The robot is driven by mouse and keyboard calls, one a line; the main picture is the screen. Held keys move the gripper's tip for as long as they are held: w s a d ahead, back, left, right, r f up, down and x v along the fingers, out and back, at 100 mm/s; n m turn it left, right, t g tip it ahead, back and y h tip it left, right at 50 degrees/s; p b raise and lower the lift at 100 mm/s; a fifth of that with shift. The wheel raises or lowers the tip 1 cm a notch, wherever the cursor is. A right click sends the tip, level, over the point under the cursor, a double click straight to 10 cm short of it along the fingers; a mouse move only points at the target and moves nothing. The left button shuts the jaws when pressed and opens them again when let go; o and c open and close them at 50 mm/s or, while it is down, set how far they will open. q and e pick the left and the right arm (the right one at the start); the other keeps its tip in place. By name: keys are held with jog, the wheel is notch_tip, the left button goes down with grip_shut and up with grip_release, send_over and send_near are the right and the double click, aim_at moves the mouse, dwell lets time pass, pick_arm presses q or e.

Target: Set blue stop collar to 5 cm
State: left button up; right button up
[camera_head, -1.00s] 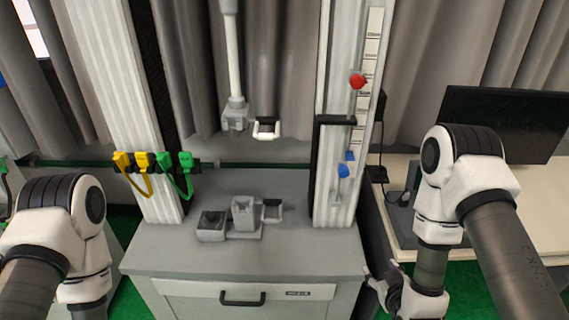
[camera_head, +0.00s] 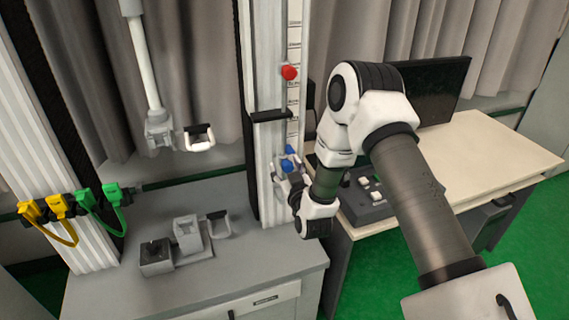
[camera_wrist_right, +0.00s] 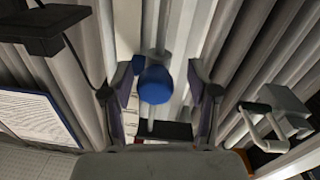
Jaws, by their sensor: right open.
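The blue stop collar (camera_head: 287,165) sits low on the rail beside the scale strip (camera_head: 294,45) on the right column. In the right wrist view its round blue knob (camera_wrist_right: 155,84) lies between the two fingers. My right gripper (camera_head: 288,178) is at the collar, its fingers apart on either side of the knob; in the right wrist view the open gripper (camera_wrist_right: 158,95) shows gaps on both sides. The scale's numbers are too small to read. The red collar (camera_head: 289,73) sits higher on the same rail. My left gripper is out of view.
A black bracket (camera_head: 270,115) juts from the column above the blue collar. A grey carriage with a white handle (camera_head: 199,138) hangs at left. Grey blocks (camera_head: 187,235) stand on the cabinet top. A desk with a control box (camera_head: 368,200) and monitor is at right.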

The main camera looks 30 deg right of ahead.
aim_at(287, 161)
jog(key=shift+d, duration=0.3)
jog(key=shift+a, duration=0.1)
grip_shut()
notch_tip(287, 161, up, 7)
jog(key=p, duration=0.3)
jog(key=shift+r+p, duration=0.2)
jog(key=shift+p, duration=0.1)
jog(key=shift+f, duration=0.1)
grip_release()
jog(key=v, duration=1.2)
